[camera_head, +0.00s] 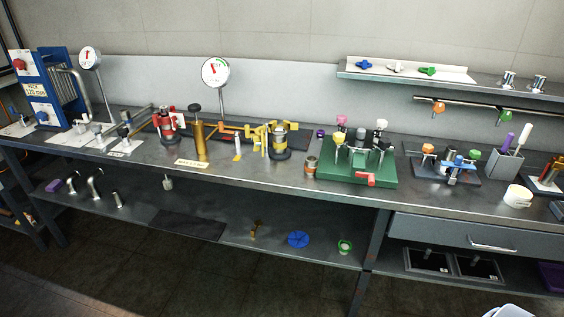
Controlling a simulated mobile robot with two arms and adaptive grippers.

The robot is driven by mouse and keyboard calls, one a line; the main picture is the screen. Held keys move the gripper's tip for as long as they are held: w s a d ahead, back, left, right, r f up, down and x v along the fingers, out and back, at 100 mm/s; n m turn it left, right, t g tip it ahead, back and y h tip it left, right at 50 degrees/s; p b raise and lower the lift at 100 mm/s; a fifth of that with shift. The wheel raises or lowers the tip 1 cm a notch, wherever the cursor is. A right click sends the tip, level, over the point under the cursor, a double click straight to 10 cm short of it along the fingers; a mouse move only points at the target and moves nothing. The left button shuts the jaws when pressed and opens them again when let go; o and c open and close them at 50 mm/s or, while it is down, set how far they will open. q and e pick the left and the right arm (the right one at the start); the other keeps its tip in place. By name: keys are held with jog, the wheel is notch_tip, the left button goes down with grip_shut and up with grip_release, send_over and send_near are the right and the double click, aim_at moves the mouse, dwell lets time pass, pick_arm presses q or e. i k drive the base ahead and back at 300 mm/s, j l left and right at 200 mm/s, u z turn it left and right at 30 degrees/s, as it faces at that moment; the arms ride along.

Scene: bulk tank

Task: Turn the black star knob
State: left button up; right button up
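A dark knob (195,108) sits on top of an upright brass cylinder (200,141) on the metal workbench, left of the middle of the head view. It looks black, but it is too small to tell whether it is star-shaped. A label plate (192,163) lies in front of the cylinder. Neither of my grippers shows in this view.
Red fittings (166,122) stand left of the cylinder and yellow clamps (277,139) to its right. A round gauge (215,72) rises behind. A green block (357,173) with several coloured knobs stands farther right. The dark floor in front is mostly clear.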

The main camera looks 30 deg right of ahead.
aim_at(122, 132)
jog(key=i+j+z, duration=0.1)
jog(key=i+z, duration=0.25)
jog(key=i+j+z, duration=0.1)
jog(key=z, duration=0.3)
jog(key=i+j+z, duration=0.35)
jog(key=k+l, duration=0.1)
